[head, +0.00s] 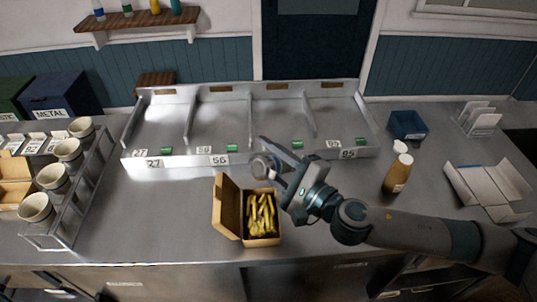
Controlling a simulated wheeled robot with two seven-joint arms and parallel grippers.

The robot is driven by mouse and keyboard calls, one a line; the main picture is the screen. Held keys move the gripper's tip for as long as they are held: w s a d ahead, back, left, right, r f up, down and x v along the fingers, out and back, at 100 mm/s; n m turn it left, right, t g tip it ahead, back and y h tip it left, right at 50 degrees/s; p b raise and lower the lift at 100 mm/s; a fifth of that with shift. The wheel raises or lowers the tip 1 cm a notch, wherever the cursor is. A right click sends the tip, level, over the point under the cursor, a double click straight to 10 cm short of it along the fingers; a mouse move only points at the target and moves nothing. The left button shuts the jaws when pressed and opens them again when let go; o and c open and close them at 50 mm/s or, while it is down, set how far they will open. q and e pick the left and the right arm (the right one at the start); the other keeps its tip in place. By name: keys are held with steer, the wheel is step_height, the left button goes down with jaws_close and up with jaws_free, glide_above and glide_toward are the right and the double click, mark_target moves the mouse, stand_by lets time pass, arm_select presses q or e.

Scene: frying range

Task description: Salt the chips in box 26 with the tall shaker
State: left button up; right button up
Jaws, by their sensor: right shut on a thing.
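My right gripper (279,163) comes in from the right and is shut on a grey round-ended thing (261,167), which looks like a metal shaker lying tilted. The gripper hides much of it, so its height cannot be told. It is above and just behind an open brown carton of yellow chips (262,214). The carton (228,208) stands near the counter's front edge with its lid folded up on the left. No number can be read on it. My left gripper is not in view.
A metal tray with dividers (190,160) and number cards stands behind. A rack of cups (68,150) is at left. An amber bottle (397,175), a blue bin (407,124) and an open white carton (487,186) are at right.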

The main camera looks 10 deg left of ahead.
steer(key=s+a+r+m+b, duration=0.1)
steer(key=s+a+r+m, duration=0.2)
steer(key=m, duration=0.9)
steer(key=shift+s+r+b, duration=0.35)
steer(key=shift+s+r, duration=0.4)
